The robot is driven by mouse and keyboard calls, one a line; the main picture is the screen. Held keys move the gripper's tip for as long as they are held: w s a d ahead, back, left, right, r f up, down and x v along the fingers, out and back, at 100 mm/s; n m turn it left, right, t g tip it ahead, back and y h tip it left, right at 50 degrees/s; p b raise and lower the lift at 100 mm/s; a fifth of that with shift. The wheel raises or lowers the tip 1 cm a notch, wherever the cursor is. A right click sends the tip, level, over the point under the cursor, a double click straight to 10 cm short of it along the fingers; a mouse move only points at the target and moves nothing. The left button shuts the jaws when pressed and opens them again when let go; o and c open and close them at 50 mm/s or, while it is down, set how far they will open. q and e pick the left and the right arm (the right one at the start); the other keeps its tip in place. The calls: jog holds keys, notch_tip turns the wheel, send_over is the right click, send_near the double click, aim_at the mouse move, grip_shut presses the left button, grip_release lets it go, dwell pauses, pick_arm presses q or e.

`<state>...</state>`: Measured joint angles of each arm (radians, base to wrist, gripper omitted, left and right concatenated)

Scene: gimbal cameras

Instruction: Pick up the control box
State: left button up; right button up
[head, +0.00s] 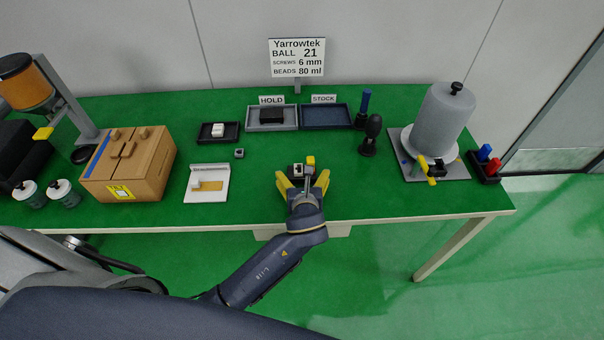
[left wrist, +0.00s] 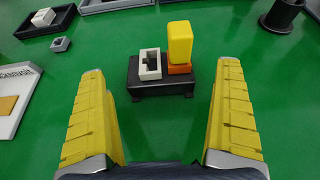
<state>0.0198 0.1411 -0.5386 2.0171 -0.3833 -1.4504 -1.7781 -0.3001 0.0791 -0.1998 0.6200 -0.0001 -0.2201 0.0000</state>
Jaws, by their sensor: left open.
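What looks like the control box is a small black box (left wrist: 160,90) on the green table, with a white square socket (left wrist: 150,65) and an orange block topped by a yellow piece (left wrist: 180,45). In the head view the box (head: 298,169) sits near the table's front middle. My left gripper (head: 303,180) reaches in from the front, its yellow fingers spread wide. In the left wrist view the box lies ahead, between the lines of the two fingers, with gaps on both sides. My left gripper is empty. My right gripper is not in view.
A white tray (head: 218,194) and a wooden box (head: 153,170) stand to the left. The HOLD tray (head: 285,124) and STOCK tray (head: 327,118) lie behind, near a dark knobbed tool (head: 371,135). A grey tank (head: 442,120) stands right. Green table is clear around the box.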

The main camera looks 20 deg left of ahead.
pick_arm(q)
jog(key=shift+x, duration=2.35)
jog(key=shift+a, duration=0.1)
jog(key=shift+c, duration=0.6)
jog(key=c, duration=1.1)
jog(key=shift+r, duration=0.1)
